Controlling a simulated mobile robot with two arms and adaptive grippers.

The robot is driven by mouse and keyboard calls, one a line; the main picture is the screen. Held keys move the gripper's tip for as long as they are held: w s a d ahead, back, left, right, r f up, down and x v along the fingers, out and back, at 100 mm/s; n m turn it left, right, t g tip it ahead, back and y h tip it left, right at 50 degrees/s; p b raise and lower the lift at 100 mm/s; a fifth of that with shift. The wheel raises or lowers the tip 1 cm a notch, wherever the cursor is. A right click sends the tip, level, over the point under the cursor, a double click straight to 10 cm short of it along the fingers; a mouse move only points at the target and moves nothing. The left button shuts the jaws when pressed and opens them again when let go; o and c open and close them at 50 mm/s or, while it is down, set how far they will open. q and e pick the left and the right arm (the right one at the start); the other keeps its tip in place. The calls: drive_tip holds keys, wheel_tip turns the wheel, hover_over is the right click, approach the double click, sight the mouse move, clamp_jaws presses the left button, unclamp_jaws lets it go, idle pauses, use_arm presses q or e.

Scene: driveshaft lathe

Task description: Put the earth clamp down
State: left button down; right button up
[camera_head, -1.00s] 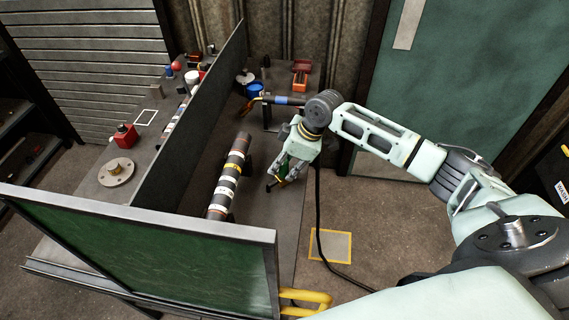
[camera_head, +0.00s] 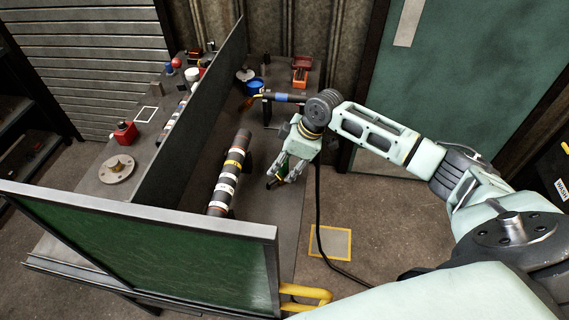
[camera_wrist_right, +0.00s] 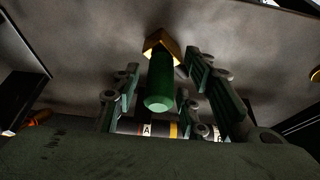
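The earth clamp, a green handle (camera_wrist_right: 160,82) with a brass end (camera_wrist_right: 161,46), shows in the right wrist view between the fingers of my right gripper (camera_wrist_right: 163,78). Dark gaps show on both sides of the handle, so the fingers look open around it. In the head view my right gripper (camera_head: 280,173) is low over the right part of the bench, right of the banded shaft (camera_head: 228,180). The clamp is mostly hidden there by the fingers. Whether it rests on the bench is hard to tell. My left gripper is not in view.
A dark upright divider (camera_head: 190,120) runs along the bench, left of the shaft. A green screen (camera_head: 150,255) stands in front. A blue container (camera_head: 255,87) and a red box (camera_head: 301,72) are at the back. A black cable (camera_head: 318,215) hangs down to the floor.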

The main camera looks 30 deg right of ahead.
drive_tip(key=b+v, duration=0.2)
drive_tip(key=v, duration=1)
drive_tip(key=shift+a, duration=0.1)
